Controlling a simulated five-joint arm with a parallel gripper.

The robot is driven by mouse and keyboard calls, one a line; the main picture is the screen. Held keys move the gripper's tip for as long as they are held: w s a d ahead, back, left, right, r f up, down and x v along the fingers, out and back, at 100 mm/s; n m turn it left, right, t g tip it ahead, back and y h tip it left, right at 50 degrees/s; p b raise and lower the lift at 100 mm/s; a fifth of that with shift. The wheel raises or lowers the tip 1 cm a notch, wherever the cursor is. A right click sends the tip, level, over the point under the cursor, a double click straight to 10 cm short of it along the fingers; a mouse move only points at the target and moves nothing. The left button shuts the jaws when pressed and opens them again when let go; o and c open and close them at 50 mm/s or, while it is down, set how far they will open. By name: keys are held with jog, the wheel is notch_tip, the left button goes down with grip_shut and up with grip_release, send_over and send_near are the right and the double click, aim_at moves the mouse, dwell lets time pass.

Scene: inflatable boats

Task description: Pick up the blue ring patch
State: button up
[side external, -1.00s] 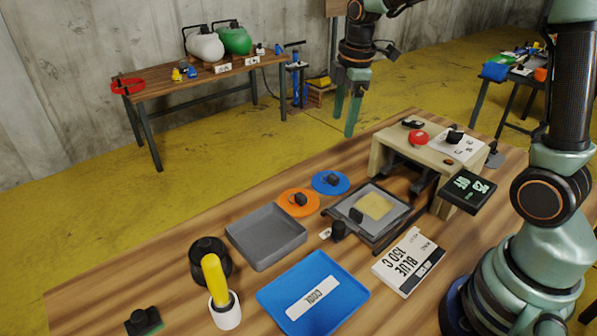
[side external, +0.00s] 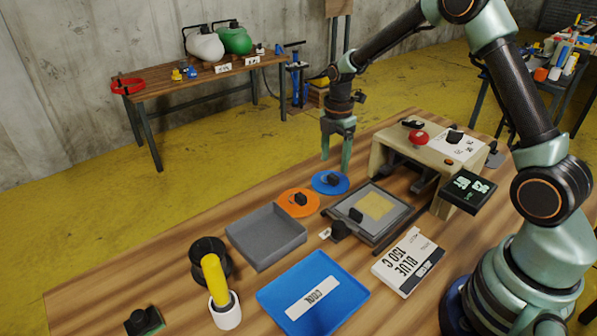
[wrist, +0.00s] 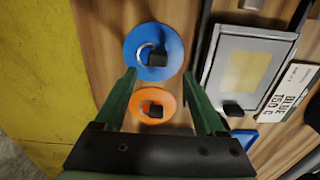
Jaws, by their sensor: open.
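The blue ring patch (side external: 331,182) is a flat blue disc with a small black block on it, lying on the wooden table (side external: 130,280). It also shows in the wrist view (wrist: 153,52), just beyond my fingertips. My gripper (side external: 337,160) points down above the table close to the blue patch, open and empty. In the wrist view my fingers (wrist: 158,72) stand apart. An orange ring patch (side external: 299,202) with a black block lies beside the blue one, and in the wrist view it (wrist: 152,105) shows between the fingers.
A framed plate with a yellow square (side external: 376,206) lies right of the patches. A grey tray (side external: 266,237), a blue tray (side external: 314,293) and a "BLUE 150 C" card (side external: 408,262) are nearer.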

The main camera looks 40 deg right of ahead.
aim_at(333, 176)
jog(key=shift+w+d+f, duration=0.15)
jog(key=shift+f, duration=2.45)
grip_shut()
